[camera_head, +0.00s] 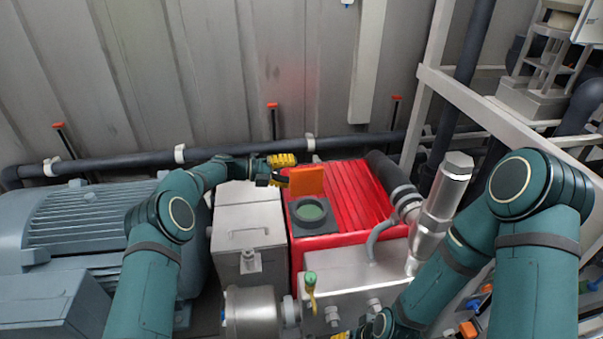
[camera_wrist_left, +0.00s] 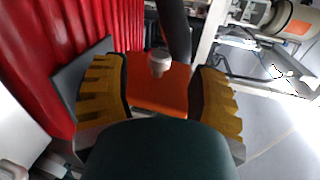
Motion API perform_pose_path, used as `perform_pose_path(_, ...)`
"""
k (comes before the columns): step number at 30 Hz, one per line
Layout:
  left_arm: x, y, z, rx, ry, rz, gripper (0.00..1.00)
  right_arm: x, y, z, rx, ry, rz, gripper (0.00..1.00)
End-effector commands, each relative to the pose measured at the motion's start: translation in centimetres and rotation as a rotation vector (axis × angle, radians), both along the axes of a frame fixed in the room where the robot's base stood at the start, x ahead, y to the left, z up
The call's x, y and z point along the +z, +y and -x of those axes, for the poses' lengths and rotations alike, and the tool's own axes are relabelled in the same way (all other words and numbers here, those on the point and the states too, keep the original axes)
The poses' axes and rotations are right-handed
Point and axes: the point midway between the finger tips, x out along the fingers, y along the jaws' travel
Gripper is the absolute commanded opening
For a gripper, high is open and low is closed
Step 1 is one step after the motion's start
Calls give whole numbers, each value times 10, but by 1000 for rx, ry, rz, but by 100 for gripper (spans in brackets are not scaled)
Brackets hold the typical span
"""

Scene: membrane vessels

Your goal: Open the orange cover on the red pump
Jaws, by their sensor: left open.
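The red pump (camera_head: 360,196) stands in the middle of the head view, with a ribbed red top. Its orange cover (camera_head: 307,181) stands upright at the back edge of a dark square frame with a round greenish window (camera_head: 311,210), which is uncovered. My left gripper (camera_head: 284,171) is open at the left of the cover. In the left wrist view the orange cover (camera_wrist_left: 158,92) shows between the spread yellow fingers; I cannot tell whether they touch it. Only a bit of my right gripper (camera_head: 341,335) shows at the bottom edge, its fingers cut off.
A grey metal box (camera_head: 248,225) stands left of the pump, and a large grey motor (camera_head: 85,225) is farther left. A steel tank (camera_head: 345,285) is in front of the pump. A dark hose (camera_head: 390,172) leaves the pump's right side. A wall pipe (camera_head: 230,149) runs behind.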

Motion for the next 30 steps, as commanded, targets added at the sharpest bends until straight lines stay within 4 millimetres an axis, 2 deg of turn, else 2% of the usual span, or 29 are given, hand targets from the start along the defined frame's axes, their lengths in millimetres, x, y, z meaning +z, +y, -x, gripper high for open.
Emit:
perform_pose_path(1,3,12,2,4,-1,0,59,0,0,0,0,0,0,47)
perform_pose_path(6,9,43,9,2,1,0,59,0,0,0,0,0,0,47)
perform_pose_path(12,13,65,14,0,1,0,59,0,0,0,0,0,0,47)
perform_pose_path(30,14,71,15,-1,1,0,59,0,0,0,0,0,0,47)
